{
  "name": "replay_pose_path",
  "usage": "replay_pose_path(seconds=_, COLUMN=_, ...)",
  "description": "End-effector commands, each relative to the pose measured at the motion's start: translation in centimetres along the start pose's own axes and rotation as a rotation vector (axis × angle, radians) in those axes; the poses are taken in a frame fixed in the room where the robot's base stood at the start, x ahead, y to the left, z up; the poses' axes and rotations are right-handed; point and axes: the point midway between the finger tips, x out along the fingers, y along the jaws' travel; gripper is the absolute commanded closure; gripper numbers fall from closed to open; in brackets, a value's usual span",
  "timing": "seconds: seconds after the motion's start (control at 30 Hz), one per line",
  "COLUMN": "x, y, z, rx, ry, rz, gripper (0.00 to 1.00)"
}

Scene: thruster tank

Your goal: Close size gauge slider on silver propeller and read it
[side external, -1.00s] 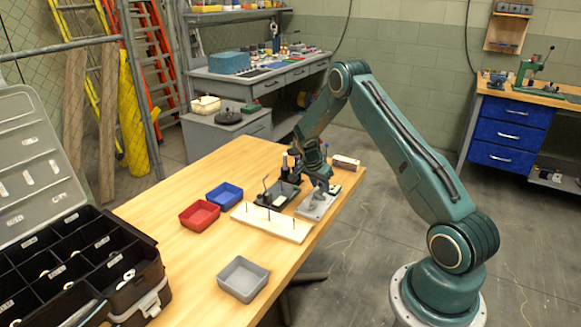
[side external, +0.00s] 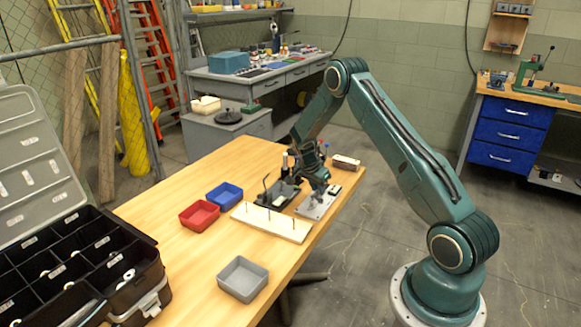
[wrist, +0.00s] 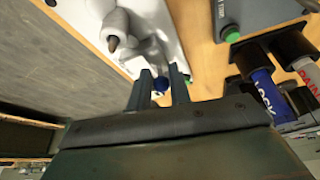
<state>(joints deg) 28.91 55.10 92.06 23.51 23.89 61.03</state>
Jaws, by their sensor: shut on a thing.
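The size gauge (wrist: 172,20) is a pale plate at the right part of the table; it also shows in the side view (side external: 316,207). A silver lobed shape (wrist: 122,22), which looks like the propeller, sits on it around a blunt post. My gripper (wrist: 162,84) is shut on a small blue knob (wrist: 160,84) at the gauge's near edge, which looks like the slider's knob. In the side view my gripper (side external: 319,178) is low over the gauge and hides part of it. I cannot make out a reading.
A black holder (wrist: 262,50) with bottles, one blue and marked LOCK, stands close on the right in the wrist view. A white board with pegs (side external: 265,224), red (side external: 199,215), blue (side external: 224,195) and grey (side external: 243,278) trays share the table.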

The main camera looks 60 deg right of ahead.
Motion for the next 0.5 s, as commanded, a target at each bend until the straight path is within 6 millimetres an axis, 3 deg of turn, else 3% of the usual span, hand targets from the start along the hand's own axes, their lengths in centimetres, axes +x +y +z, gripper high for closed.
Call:
replay_pose_path(seconds=0.03, x=-0.05, y=-0.17, z=-0.03, rx=0.0, ry=0.0, rz=-0.005, gripper=0.76)
replay_pose_path(seconds=0.1, x=-0.04, y=-0.16, z=-0.03, rx=0.0, ry=0.001, rz=-0.005, gripper=0.62)
replay_pose_path(seconds=0.5, x=-0.21, y=-0.09, z=-0.04, rx=0.0, ry=0.001, rz=-0.002, gripper=0.62)
